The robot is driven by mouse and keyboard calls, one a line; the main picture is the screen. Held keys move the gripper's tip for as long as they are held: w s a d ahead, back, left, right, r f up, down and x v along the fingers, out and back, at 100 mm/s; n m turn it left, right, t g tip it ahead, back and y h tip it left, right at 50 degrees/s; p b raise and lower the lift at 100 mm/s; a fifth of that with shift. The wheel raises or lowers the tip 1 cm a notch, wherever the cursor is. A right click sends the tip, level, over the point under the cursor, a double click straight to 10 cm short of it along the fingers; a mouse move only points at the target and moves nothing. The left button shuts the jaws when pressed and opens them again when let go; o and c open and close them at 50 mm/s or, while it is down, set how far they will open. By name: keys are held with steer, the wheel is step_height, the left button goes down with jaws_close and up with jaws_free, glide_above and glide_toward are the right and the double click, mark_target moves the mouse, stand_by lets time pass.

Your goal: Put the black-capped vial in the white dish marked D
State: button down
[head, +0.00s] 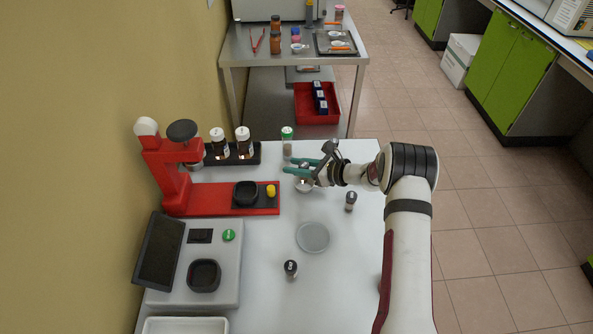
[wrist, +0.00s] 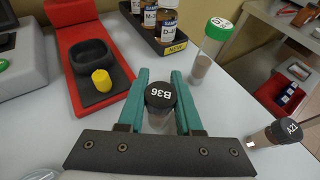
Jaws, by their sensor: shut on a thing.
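My gripper (head: 307,167) is at the back middle of the white table, its teal fingers pointing left. In the wrist view, my gripper (wrist: 159,88) is shut on a black-capped vial (wrist: 160,98) marked B36, with clear glass below the cap. The held vial is hard to make out in the head view. A pale rim (wrist: 42,174) shows at the lower left edge of the wrist view.
A green-capped vial (wrist: 208,50) stands beyond the fingers. A black-capped vial (wrist: 278,132) marked XZ is to the right. Other dark-capped vials (head: 290,269) (head: 351,201) and a clear round dish (head: 313,237) are nearer. The red stand (head: 215,205) is at left.

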steer(key=shift+f, duration=1)
steer(key=shift+f, duration=0.1)
steer(key=c, duration=0.6)
jaws_free()
